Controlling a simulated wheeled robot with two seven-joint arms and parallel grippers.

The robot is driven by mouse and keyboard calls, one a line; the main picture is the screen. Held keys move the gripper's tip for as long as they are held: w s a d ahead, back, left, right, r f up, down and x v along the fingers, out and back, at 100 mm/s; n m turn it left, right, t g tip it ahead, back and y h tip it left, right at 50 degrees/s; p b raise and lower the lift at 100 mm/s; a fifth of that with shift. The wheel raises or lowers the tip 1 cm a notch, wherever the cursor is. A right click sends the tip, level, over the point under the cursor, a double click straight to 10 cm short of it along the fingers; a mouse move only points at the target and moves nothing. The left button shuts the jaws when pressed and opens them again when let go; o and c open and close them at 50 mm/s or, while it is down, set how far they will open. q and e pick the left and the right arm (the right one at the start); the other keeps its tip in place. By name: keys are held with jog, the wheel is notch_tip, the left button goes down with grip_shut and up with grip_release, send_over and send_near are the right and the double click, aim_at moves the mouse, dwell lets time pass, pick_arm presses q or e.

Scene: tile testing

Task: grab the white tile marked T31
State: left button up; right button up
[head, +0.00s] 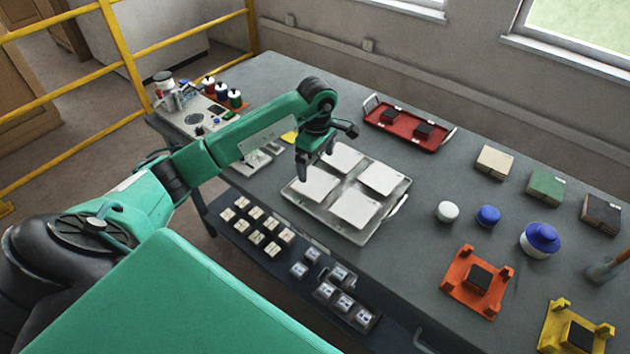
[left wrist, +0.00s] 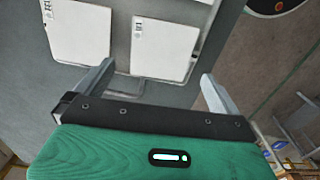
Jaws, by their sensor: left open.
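White square tiles lie in a pale metal tray (head: 290,196) in the middle of the table: a back-left tile (head: 343,157), a back-right tile (head: 382,178), a front-left tile (head: 316,184) and a front-right tile (head: 355,209). I cannot read which one is T31. My left gripper (head: 316,168) is open and empty above the tray's left part. In the left wrist view, two tiles with small dark labels too small to read show beyond the open fingers (left wrist: 157,84): one at left (left wrist: 78,32), one between the fingers (left wrist: 165,48). My right gripper is not in view.
A red tray (head: 400,129) with dark blocks stands behind. White and blue round containers (head: 488,215), an orange fixture (head: 475,281) and a yellow fixture (head: 575,328) stand to the right. Small blocks (head: 256,226) sit on a lower shelf in front. Yellow rails (head: 128,50) stand at left.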

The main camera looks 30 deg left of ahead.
aim_at(315, 183)
pick_arm(q)
jog(key=shift+f, duration=0.75)
jog(key=shift+s+f+p, duration=0.1)
jog(key=shift+f+p, duration=0.4)
jog(key=shift+p, duration=0.05)
notch_tip(315, 183, down, 3)
jog(key=shift+s+a+f+p, duration=0.1)
jog(key=shift+f+p, duration=0.05)
jog(key=shift+p, duration=0.75)
jog(key=shift+f, duration=0.6)
jog(key=c, duration=0.8)
jog(key=shift+r, duration=0.15)
jog(key=shift+c, duration=0.2)
